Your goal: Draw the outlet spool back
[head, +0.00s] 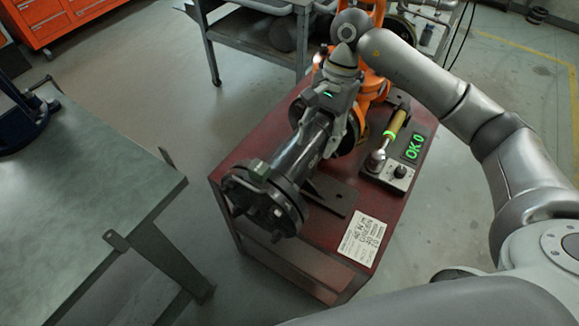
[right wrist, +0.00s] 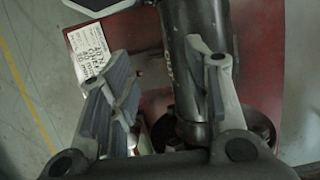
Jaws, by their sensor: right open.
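The outlet spool (head: 302,158) is a black pipe with a bolted flange (head: 262,196) at its near end. It lies along the red bench (head: 385,225) in the head view, its far end close to the orange valve body (head: 376,88). My right gripper (head: 325,122) is over the far half of the spool, fingers pointing down. In the right wrist view the open fingers (right wrist: 165,85) show with the black spool (right wrist: 186,75) between or just below them; I cannot tell whether they touch it. My left gripper is not in view.
A torque tool (head: 390,135) and a display box reading OK (head: 405,160) sit right of the spool. A paper note (head: 363,238) lies on the bench's near right corner. A grey table (head: 80,200) stands at left, with open floor between.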

